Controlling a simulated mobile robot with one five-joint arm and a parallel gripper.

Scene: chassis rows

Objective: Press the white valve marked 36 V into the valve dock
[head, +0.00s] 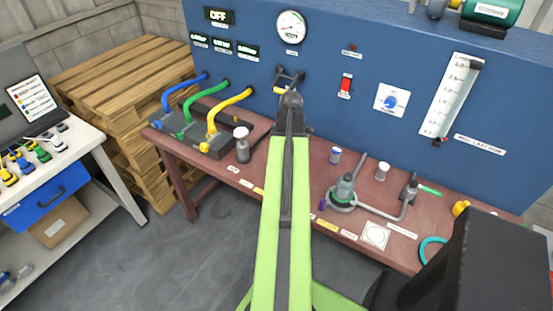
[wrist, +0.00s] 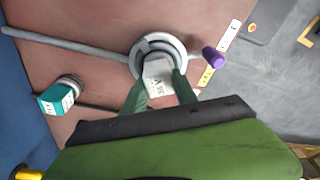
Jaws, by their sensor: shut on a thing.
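My gripper (wrist: 158,84) shows in the wrist view with its two green fingers shut on the white valve (wrist: 157,76). The valve's face carries dark print that reads like 36 V. The valve dock (wrist: 142,53), a round grey-white ring, lies right at the valve's far end, and the valve covers part of it. I cannot tell whether the valve is inside the ring or just above it. In the head view the dock (head: 341,207) stands on the red-brown bench with pipes joined to it. My fingers are not clear there, with my green arm in front.
A purple-capped piece (wrist: 213,57) stands close beside the dock. A teal-labelled jar (wrist: 60,95) lies left of it in the wrist view. A white-topped cylinder (head: 242,145), coloured hoses (head: 212,115) and a blue panel (head: 330,60) border the bench.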

